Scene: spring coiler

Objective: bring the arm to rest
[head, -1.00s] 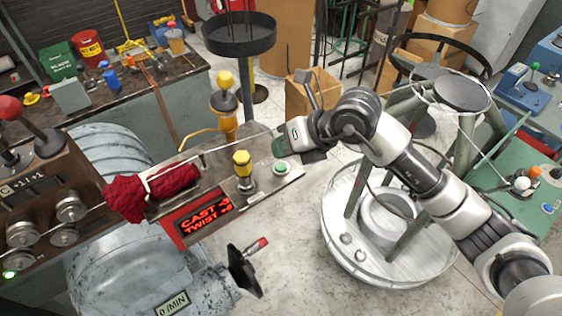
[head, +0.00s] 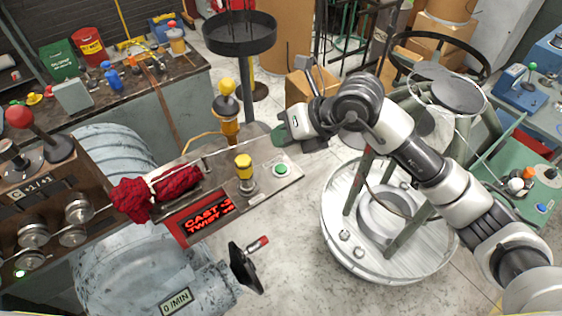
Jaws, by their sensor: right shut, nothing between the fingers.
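My right arm comes in from the lower right and bends at its wrist. Its gripper (head: 283,137) is shut and empty, pointing left above the far right end of the coiler's panel, apart from the green button (head: 281,170). The coiler (head: 158,262) is a grey machine with a display (head: 207,216) in red letters reading CAST and TWIST; the digits are hard to read. A red cloth (head: 155,192) lies over the wire line beside the display. My left gripper is out of view.
A yellow-topped knob (head: 244,166) stands on the panel and a yellow-topped lever (head: 228,100) behind it. A black crank handle (head: 246,268) sticks out in front. A round wire reel stand (head: 352,258) is below my arm. A workbench (head: 150,105) is at the back left.

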